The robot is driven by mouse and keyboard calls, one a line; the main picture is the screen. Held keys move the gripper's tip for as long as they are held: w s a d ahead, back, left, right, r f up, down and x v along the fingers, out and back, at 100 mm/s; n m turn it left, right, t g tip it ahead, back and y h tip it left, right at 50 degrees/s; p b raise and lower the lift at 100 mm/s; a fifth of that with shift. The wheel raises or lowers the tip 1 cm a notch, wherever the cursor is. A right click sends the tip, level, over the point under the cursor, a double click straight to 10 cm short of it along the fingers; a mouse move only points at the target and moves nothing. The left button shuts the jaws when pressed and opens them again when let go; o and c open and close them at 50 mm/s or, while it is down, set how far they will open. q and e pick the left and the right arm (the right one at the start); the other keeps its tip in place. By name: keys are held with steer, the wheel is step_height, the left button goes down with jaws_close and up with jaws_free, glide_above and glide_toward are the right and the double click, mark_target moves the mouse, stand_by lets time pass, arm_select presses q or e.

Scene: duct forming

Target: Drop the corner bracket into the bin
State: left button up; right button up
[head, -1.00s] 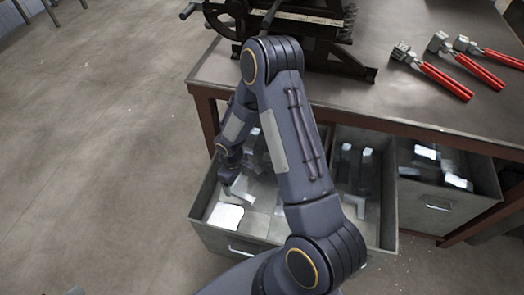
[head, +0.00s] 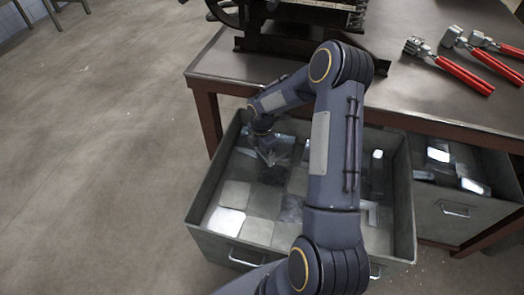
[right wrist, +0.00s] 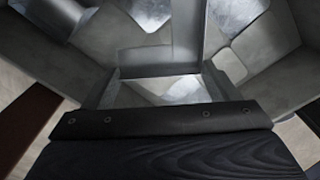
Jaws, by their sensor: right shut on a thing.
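My right gripper (head: 262,142) reaches down into the left part of the grey open bin (head: 218,245). It is shut on a shiny metal piece (head: 274,156), which I take for the corner bracket. The piece is small and partly hidden by the gripper, so its exact shape and whether it touches the bin's contents cannot be told. My left gripper is not in view.
Flat square plates (head: 228,221) and other metal pieces lie in the bin. A second bin (head: 450,222) stands to the right. The workbench (head: 430,100) carries red-handled tools (head: 466,75) and a dark machine (head: 290,14). Open floor (head: 90,150) lies left.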

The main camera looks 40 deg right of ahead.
steer(key=shift+f+b, duration=1.5)
steer(key=shift+f, duration=0.9)
steer(key=o, duration=0.9)
steer(key=shift+r, duration=0.1)
